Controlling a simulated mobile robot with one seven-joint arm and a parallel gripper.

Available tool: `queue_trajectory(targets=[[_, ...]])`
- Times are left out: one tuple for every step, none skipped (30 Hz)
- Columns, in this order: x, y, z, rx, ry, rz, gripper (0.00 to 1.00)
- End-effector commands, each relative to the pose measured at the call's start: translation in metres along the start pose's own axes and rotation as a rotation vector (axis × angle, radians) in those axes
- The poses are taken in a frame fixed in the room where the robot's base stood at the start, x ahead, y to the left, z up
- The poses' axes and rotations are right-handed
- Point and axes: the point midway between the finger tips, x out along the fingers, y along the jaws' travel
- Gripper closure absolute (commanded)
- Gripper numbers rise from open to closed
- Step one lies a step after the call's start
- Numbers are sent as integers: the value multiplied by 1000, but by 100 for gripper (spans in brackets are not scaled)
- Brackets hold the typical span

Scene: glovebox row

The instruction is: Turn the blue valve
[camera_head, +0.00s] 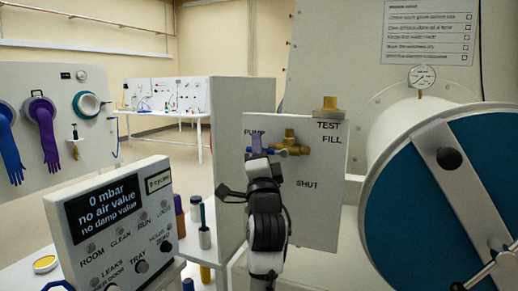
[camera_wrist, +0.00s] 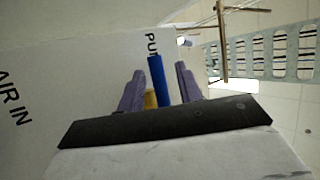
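The blue valve handle (camera_wrist: 159,80) stands as a narrow blue bar in the wrist view, with a brass body (camera_wrist: 151,99) low beside it. My gripper (camera_wrist: 160,85) has one finger on each side of the handle. The fingers are apart, with a gap visible on both sides of the bar, so it is open around the handle and not clamped. In the head view my gripper is at the white valve panel (camera_head: 322,222), largely hidden behind my wrist. Brass fittings (camera_head: 290,136) show there, and my arm covers much of the valve.
The panel is marked PUMP, TEST, FILL and SHUT, with another brass fitting (camera_head: 329,104) on its top edge. A large blue-faced drum (camera_head: 415,205) stands close at right. A display box (camera_head: 112,225) reading 0 mbar and several bottles (camera_head: 204,236) stand at left.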

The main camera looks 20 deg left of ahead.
Motion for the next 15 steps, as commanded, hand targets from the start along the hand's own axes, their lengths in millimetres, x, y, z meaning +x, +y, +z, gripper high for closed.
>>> queue_trajectory(targets=[[0, 0, 0, 0, 0, 0, 65], [0, 0, 0, 0, 0, 0, 65], [0, 0, 0, 0, 0, 0, 65], [0, 0, 0, 0, 0, 0, 65], [0, 0, 0, 0, 0, 0, 66], [0, 0, 0, 0, 0, -1, 71], [0, 0, 0, 0, 0, -1, 75], [0, 0, 0, 0, 0, -1, 79], [0, 0, 0, 0, 0, -1, 84], [0, 0, 0, 0, 0, -1, 88], [0, 0, 0, 0, 0, -1, 92], [0, 0, 0, 0, 0, -1, 98], [0, 0, 0, 0, 0, -1, 100], [0, 0, 0, 0, 0, -1, 100], [0, 0, 0, 0, 0, -1, 100]])
